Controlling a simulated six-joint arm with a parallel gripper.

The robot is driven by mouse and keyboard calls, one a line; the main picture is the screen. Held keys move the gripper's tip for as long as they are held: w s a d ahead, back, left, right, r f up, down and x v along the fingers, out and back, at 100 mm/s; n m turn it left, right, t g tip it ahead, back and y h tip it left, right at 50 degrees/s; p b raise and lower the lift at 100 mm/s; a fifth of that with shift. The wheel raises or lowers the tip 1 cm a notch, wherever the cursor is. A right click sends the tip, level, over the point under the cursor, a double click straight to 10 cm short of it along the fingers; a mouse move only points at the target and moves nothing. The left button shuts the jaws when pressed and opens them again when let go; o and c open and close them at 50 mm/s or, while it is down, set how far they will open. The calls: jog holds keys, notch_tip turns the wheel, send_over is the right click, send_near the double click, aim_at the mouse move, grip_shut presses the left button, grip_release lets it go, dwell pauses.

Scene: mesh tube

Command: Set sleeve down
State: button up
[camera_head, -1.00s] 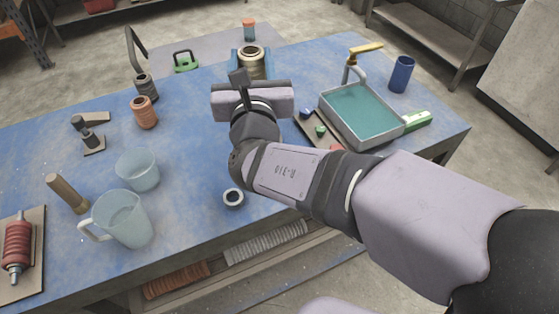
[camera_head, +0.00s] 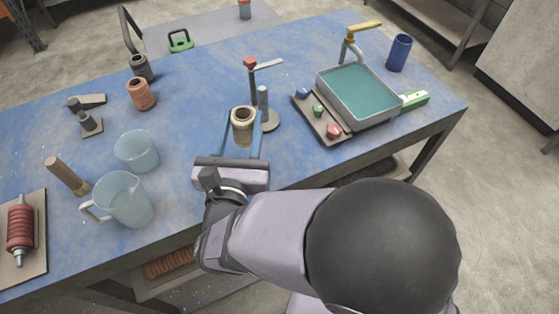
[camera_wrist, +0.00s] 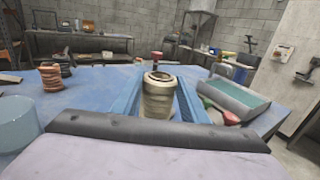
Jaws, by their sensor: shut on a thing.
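The sleeve is a beige ribbed tube with an open dark top (camera_head: 242,131), held upright in front of my gripper (camera_head: 241,134). The two blue fingers lie along its left and right sides and are shut on it. In the wrist view the sleeve (camera_wrist: 158,97) fills the gap between the fingers (camera_wrist: 158,100). Its lower end is hidden, and I cannot tell whether it touches the blue table (camera_head: 200,110). It is near the table's front edge.
A stand with a red knob and upright rod (camera_head: 263,98) is just behind and right of the sleeve. A teal-filled tray (camera_head: 348,122) is further right. An orange ribbed spool (camera_head: 141,94), a clear beaker (camera_head: 136,151) and a jug (camera_head: 124,203) stand left.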

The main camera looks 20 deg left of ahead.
jog(key=w+d+r+m+h, duration=0.1)
jog(key=d+r+m+h, duration=0.2)
jog(key=d+h, duration=0.3)
jog(key=shift+t+y, duration=0.3)
jog(key=shift+y, duration=0.4)
jog(key=shift+d+f, duration=0.2)
jog(key=shift+f, duration=2.25)
jog(key=shift+d+f, duration=0.2)
jog(key=shift+f, duration=2.25)
jog(key=shift+f, duration=0.15)
jog(key=o, duration=1.1)
jog(key=shift+s, duration=0.1)
jog(key=s+b, duration=0.2)
jog(key=s, duration=1)
jog(key=shift+b, duration=0.35)
jog(key=shift+w, duration=0.1)
